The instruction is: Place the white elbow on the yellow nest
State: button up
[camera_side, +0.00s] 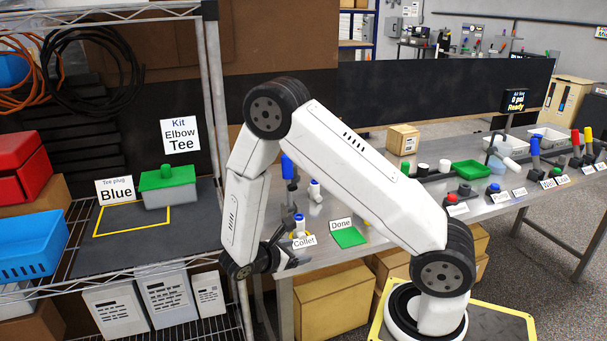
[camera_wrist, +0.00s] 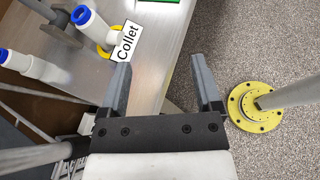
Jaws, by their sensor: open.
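A white fitting with a blue collar (camera_side: 299,221) stands at the Collet label on the bench. A second white fitting with a blue collar (camera_side: 315,191) stands farther back; a similar fitting (camera_wrist: 28,64) lies at the left in the wrist view. I cannot tell surely which is the elbow. In the side view my gripper (camera_side: 285,259) is low beside the bench front.
A blue upright tool (camera_side: 288,166) stands behind. A wire shelf (camera_side: 210,130) with a green-lidded box (camera_side: 168,186) stands left. A yellow floor flange (camera_wrist: 257,123) carries a post.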

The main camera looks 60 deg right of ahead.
jog(key=s+a+r+m+t+y, duration=0.2)
jog(key=a+r+m+t+y, duration=0.4)
jog(key=a+m+y, duration=0.6)
notch_tip(320, 180, up, 2)
jog(key=shift+s+a+r+t, duration=0.15)
jog(key=shift+s+a+t, duration=0.2)
jog(key=shift+a, duration=0.5)
